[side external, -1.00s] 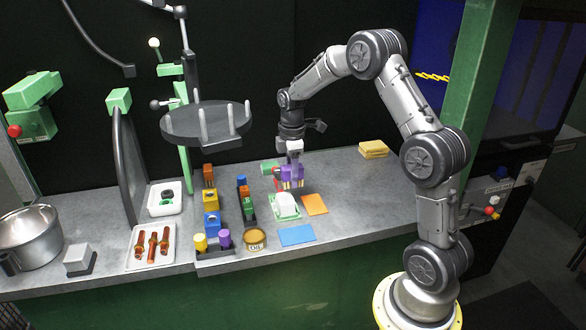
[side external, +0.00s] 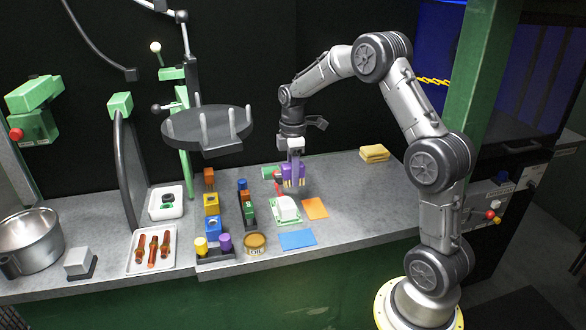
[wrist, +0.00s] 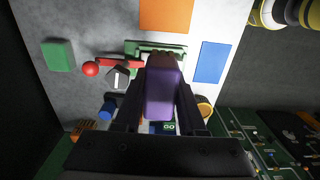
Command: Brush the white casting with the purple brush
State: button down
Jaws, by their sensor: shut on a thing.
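My gripper (side external: 294,160) is shut on the purple brush (side external: 292,172) and holds it upright, bristles down. The brush also shows in the wrist view (wrist: 163,92), between the two dark fingers. The white casting (side external: 287,207) sits on a green fixture (side external: 288,218) on the bench. In the side view the bristles are above and behind the casting, apart from it. In the wrist view the brush and gripper hide most of the casting; part of the green fixture (wrist: 137,47) shows beyond the brush.
A red-handled clamp (side external: 278,181) and a green block (side external: 268,172) are close behind the fixture. An orange mat (side external: 315,207) and a blue mat (side external: 297,239) lie beside it. An oil tin (side external: 255,243) and several coloured blocks stand to the left.

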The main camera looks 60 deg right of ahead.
aim_at(281, 206)
jog(key=shift+f, duration=2)
jog(key=shift+w+a+f, duration=0.15)
jog(key=shift+w+f, duration=0.05)
jog(key=shift+f, duration=0.2)
jog(key=shift+w+a+f, duration=0.15)
jog(key=shift+f, duration=0.2)
jog(key=shift+w+a, duration=1.05)
jog(key=shift+a, duration=0.05)
jog(key=shift+s+d, duration=1.35)
jog(key=shift+s, duration=0.1)
jog(key=shift+w+a, duration=1.55)
jog(key=shift+w, duration=0.05)
jog(key=shift+s+d, duration=1.5)
jog(key=shift+w+a, duration=0.2)
jog(key=shift+a, duration=0.6)
jog(key=shift+w+a, duration=0.15)
jog(key=shift+a, duration=0.65)
jog(key=shift+w+a, duration=0.2)
jog(key=shift+a, duration=0.6)
jog(key=shift+s+d, duration=1.55)
jog(key=w+a, duration=0.3)
jog(key=shift+w+a, duration=0.2)
jog(key=shift+w, duration=0.05)
jog(key=s+d, duration=0.3)
jog(key=shift+s+d, duration=0.25)
jog(key=shift+s, duration=0.05)
jog(key=w+a, duration=0.3)
jog(key=shift+w+a, duration=0.2)
notch_tip(281, 206, up, 8)
jog(key=shift+r, duration=0.15)
